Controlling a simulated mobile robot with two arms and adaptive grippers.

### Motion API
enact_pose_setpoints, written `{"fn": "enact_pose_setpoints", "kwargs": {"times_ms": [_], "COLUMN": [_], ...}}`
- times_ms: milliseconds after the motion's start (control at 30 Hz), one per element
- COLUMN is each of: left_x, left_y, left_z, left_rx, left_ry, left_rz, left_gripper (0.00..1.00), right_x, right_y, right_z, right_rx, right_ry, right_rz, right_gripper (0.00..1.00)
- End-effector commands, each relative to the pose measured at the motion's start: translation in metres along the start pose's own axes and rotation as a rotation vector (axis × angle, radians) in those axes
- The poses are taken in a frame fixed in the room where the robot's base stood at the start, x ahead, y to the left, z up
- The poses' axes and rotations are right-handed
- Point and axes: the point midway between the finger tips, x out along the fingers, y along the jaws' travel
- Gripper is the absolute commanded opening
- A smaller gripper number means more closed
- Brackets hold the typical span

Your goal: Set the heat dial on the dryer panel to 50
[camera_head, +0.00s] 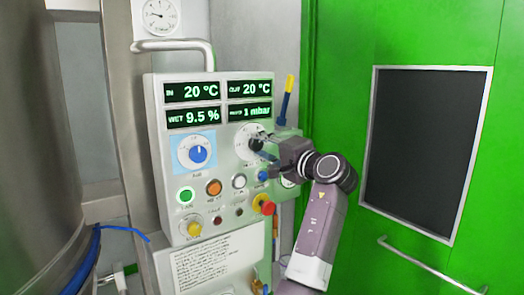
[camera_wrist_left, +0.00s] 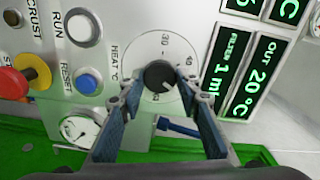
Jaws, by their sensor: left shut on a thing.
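The heat dial is a black knob (camera_wrist_left: 160,75) on a round white scale (camera_wrist_left: 152,50), labelled HEAT °C in the left wrist view. Numbers such as 30 and 40 show on the scale. A small white mark shows on the knob's lower right edge; its exact reading is unclear. My left gripper (camera_wrist_left: 160,88) has its two fingers on either side of the knob and is shut on it. In the head view my left gripper (camera_head: 262,147) reaches in front of the dial's scale (camera_head: 246,132) on the dryer panel (camera_head: 156,130), hiding much of it. My right gripper is not in view.
A blue air knob (camera_head: 198,153) sits left of the heat dial. Several buttons and a red emergency knob (camera_head: 265,204) are below. Displays (camera_head: 193,91) above read 20 °C, 9.5 % and 1 mbar. A yellow-and-blue handled tool (camera_head: 287,98) stands beside the panel; a green door (camera_head: 345,40) is right.

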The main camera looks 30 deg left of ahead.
Motion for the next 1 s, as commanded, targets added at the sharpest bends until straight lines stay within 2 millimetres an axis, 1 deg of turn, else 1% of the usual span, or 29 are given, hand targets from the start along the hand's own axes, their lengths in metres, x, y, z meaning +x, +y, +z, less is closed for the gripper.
{"fn": "enact_pose_setpoints", "kwargs": {"times_ms": [33, 300, 667, 700, 833, 1000], "left_x": [0.0012, 0.0011, 0.001, 0.001, 0.0008, 0.0004], "left_y": [-0.0047, -0.006, -0.0067, -0.0067, -0.0052, -0.0032], "left_z": [0.0, -0.0003, -0.0002, -0.0001, 0.0, -0.0002], "left_rx": [-0.018, -0.061, -0.063, -0.063, -0.062, -0.06], "left_ry": [0.002, 0.003, 0.003, 0.003, 0.002, 0.001], "left_rz": [-0.01, -0.012, -0.012, -0.012, -0.009, -0.006], "left_gripper": [0.07, 0.07, 0.07, 0.34, 0.49, 0.49], "right_x": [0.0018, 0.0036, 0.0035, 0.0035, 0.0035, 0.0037], "right_y": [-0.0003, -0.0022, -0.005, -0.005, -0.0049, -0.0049], "right_z": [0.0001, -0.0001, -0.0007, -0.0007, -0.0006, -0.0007], "right_rx": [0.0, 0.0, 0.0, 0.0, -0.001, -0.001], "right_ry": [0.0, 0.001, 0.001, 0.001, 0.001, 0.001], "right_rz": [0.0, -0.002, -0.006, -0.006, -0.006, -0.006], "right_gripper": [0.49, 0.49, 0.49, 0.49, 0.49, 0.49]}}
